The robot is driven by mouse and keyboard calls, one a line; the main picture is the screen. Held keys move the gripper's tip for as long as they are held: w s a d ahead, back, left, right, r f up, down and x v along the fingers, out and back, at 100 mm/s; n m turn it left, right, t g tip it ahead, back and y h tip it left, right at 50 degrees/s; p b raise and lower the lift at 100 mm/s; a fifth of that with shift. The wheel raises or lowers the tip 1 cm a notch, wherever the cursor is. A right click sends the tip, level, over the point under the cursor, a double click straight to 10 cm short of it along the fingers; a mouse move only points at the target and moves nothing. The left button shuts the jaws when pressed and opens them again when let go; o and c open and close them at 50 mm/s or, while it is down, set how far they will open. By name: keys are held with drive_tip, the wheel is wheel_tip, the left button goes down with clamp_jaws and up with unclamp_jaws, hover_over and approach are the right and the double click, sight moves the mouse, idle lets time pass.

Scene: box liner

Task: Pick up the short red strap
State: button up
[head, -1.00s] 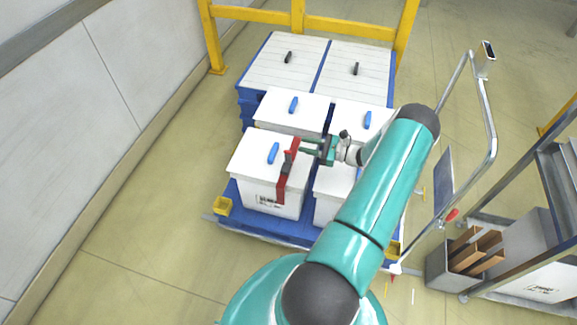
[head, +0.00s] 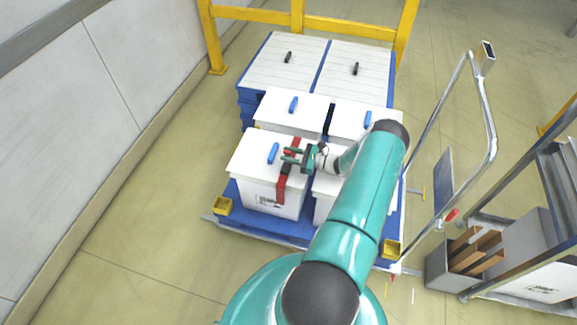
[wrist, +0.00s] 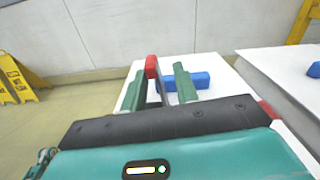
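The short red strap (head: 281,188) with a dark middle part lies over the right side of the front-left white box (head: 262,153) and hangs down its front. My gripper (head: 287,155) is at the strap, just above the box lid, reaching in from the right. In the wrist view the two green fingers (wrist: 160,88) are apart. A raised red part of the strap (wrist: 152,66) shows between them, nearer the left finger. I cannot tell whether a finger touches it. The gripper body hides part of the strap.
A blue handle (head: 273,153) stands on the same lid, close to the fingertips. More white boxes (head: 293,107) stand on the blue cart. A yellow rail (head: 350,30) is behind, and a metal cart handle (head: 493,130) is on the right.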

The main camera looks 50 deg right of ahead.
drive_tip(key=shift+w+a, duration=0.2)
drive_tip(key=shift+w, duration=0.2)
clamp_jaws()
drive_tip(key=shift+r, duration=0.15)
